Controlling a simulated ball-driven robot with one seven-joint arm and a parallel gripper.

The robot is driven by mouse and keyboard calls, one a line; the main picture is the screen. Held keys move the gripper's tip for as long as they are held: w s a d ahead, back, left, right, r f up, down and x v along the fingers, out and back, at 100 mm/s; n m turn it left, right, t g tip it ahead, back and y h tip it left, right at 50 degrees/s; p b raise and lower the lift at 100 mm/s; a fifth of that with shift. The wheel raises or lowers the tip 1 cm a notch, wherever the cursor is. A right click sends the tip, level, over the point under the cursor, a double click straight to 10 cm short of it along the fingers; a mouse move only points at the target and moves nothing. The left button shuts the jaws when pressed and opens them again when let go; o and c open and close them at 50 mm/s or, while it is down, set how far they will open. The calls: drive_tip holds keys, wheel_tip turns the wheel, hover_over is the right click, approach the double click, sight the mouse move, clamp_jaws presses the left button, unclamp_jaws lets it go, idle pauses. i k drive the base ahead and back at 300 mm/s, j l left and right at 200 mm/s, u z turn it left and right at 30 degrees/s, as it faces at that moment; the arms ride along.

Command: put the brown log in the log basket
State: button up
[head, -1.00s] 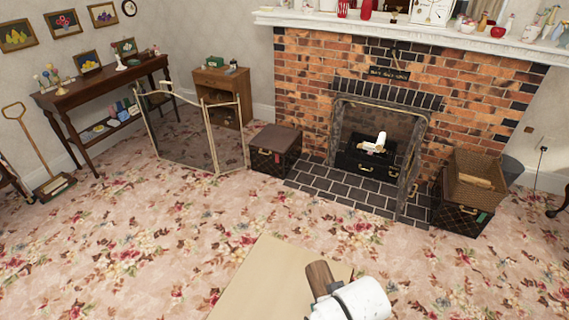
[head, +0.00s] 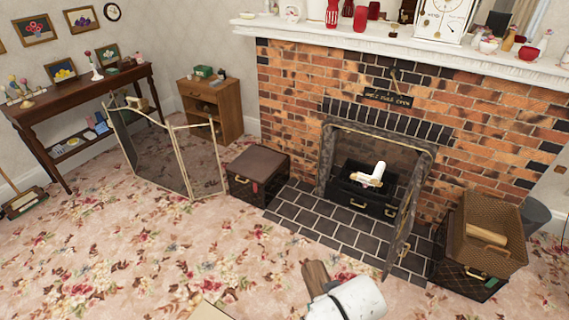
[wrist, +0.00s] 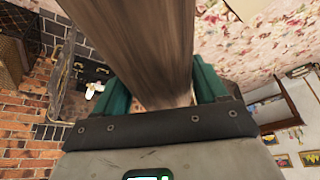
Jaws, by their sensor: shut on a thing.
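The brown log (head: 317,275) is held in my gripper at the bottom of the head view. In the wrist view the log (wrist: 145,50) fills the middle, between the teal fingers of my gripper (wrist: 153,90), which is shut on it. The fingertips are hidden in the head view by my white wrist. The log basket (head: 462,224) is a brown wicker basket at the right, on top of a dark case, apart from my gripper. A lighter log (head: 487,234) lies inside it.
The dark case (head: 465,275) under the basket stands beside the hearth (head: 330,226). The open fireplace door (head: 402,222) stands left of it. A brown-topped box (head: 258,166) and a folding screen (head: 170,152) stand left of the hearth. Floral carpet in front is clear.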

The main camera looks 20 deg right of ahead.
sight(481, 224)
drive_tip(key=i+l, duration=0.2)
drive_tip(key=l, duration=0.6)
drive_tip(key=i+l+u, duration=0.15)
drive_tip(key=l, duration=0.6)
drive_tip(key=i+l, duration=0.2)
drive_tip(key=l, duration=0.6)
drive_tip(key=i+l+u, duration=0.1)
drive_tip(key=l, duration=0.7)
drive_tip(key=i+l+u, duration=0.1)
drive_tip(key=l, duration=0.7)
drive_tip(key=i+l, duration=0.15)
drive_tip(key=l, duration=0.7)
drive_tip(key=i+l+u, duration=0.1)
drive_tip(key=l, duration=0.7)
